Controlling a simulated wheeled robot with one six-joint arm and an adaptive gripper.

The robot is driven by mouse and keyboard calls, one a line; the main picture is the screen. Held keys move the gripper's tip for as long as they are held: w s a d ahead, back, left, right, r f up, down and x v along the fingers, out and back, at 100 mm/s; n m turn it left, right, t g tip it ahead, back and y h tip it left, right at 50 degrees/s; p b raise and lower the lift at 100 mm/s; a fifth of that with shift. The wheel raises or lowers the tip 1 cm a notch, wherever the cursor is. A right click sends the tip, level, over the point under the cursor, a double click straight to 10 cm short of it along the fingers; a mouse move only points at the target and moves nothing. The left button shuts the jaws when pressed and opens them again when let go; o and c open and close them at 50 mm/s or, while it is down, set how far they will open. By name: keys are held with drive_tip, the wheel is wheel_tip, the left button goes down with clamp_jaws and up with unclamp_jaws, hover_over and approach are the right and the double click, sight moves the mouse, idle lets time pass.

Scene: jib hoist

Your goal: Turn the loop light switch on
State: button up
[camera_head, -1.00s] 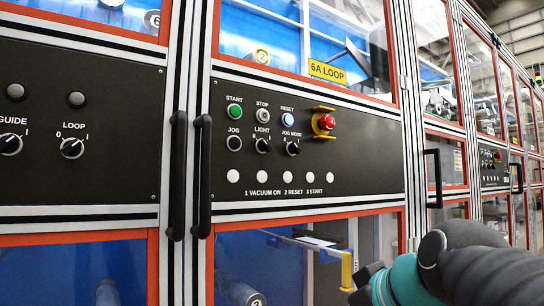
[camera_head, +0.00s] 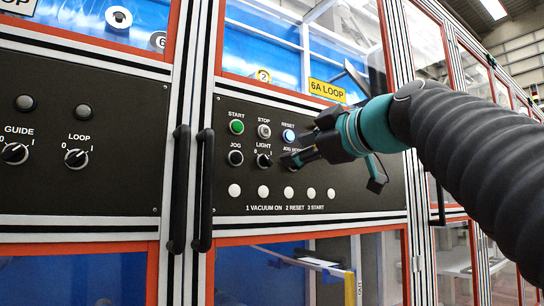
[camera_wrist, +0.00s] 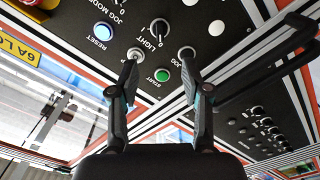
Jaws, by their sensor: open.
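The LIGHT switch (camera_head: 263,161) is a black rotary knob marked 0 and I on the black panel (camera_head: 375,190) under the yellow 6A LOOP sign (camera_head: 327,91). I cannot tell its pointer's position for sure. My gripper (camera_head: 288,157) is open and empty, in front of the panel just right of the LIGHT switch in the head view. It hides much of the JOG MODE knob and the red emergency stop. In the wrist view, which is upside down, the LIGHT knob (camera_wrist: 159,27) shows beyond my spread fingers (camera_wrist: 158,78), apart from them.
Black door handles (camera_head: 204,190) stick out at left. Another panel with a LOOP knob (camera_head: 76,158) lies further left.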

sight(267, 158)
drive_tip(key=p+x, duration=0.2)
drive_tip(key=x, duration=0.8)
drive_tip(key=shift+w+a, duration=0.15)
drive_tip(key=shift+w, duration=0.05)
clamp_jaws()
